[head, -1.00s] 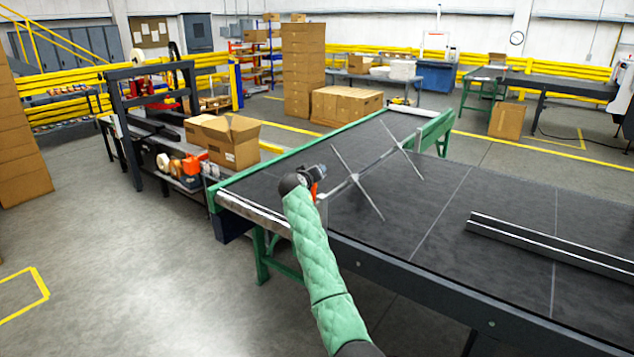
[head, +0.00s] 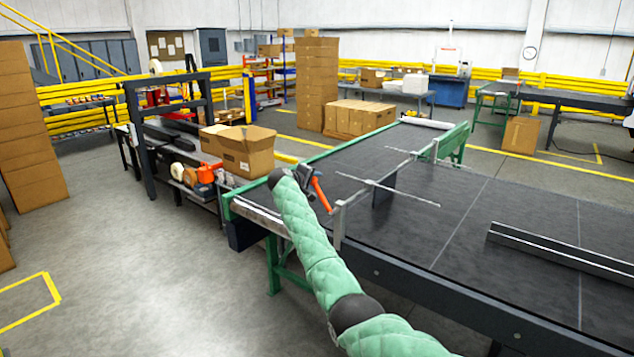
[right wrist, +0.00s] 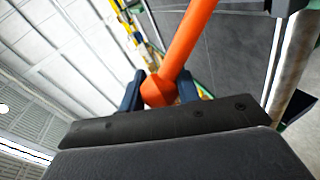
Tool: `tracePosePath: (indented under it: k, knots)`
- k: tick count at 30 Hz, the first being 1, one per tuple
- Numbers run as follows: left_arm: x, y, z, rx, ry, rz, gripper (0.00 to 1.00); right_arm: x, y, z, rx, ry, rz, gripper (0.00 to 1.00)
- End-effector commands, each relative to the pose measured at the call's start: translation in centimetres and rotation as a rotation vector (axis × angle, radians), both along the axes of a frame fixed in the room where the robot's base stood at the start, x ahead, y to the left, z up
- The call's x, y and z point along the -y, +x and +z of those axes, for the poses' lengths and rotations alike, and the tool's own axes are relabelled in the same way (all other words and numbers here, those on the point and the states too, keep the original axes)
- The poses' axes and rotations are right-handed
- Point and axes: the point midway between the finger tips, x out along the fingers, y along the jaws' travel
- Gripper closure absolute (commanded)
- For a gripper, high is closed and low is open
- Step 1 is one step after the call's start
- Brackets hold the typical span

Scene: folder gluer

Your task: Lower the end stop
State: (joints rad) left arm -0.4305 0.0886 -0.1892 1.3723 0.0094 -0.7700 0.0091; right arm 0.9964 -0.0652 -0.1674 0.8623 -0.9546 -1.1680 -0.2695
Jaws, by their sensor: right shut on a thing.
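The end stop (head: 366,186) is a grey bar across the dark belt, with thin cross rods and a dark plate (head: 385,191) hanging below it. The rods lie nearly flat over the belt. An orange lever (head: 321,194) is at the bar's near end and slopes down to it. My right gripper (head: 306,179) is at the lever's upper end. In the right wrist view, its two blue fingers (right wrist: 158,90) are shut around the lever's orange knob, and the orange shaft (right wrist: 188,40) runs up from it. My left gripper is out of view.
The belt table (head: 470,205) has a green frame and a dark side rail. A raised metal rail (head: 560,250) lies on the belt at the right. An open cardboard box (head: 245,150) and a bench with tools stand behind my arm.

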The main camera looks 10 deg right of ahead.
Motion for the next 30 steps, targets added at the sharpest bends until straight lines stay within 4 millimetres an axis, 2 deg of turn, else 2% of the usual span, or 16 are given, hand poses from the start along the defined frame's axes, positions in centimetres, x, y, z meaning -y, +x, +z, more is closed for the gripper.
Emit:
tracePosePath:
  k: [18, 19, 21, 22, 30]
  knots:
    - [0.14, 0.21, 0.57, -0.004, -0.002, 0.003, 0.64, -0.27, 0.24, -0.46, -0.034, -0.025, 0.001, 1.00]
    - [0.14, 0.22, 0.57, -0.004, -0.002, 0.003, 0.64, -0.27, 0.24, -0.46, -0.033, -0.025, 0.002, 0.64]
    - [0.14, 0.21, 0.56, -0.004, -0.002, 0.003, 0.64, -0.26, 0.24, -0.46, -0.034, -0.025, 0.001, 0.50]
    - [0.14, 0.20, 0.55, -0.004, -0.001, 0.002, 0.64, -0.26, 0.24, -0.46, -0.034, -0.025, 0.001, 0.46]
    - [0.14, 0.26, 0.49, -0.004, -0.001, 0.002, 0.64, -0.25, 0.22, -0.42, -0.032, -0.025, 0.000, 0.46]
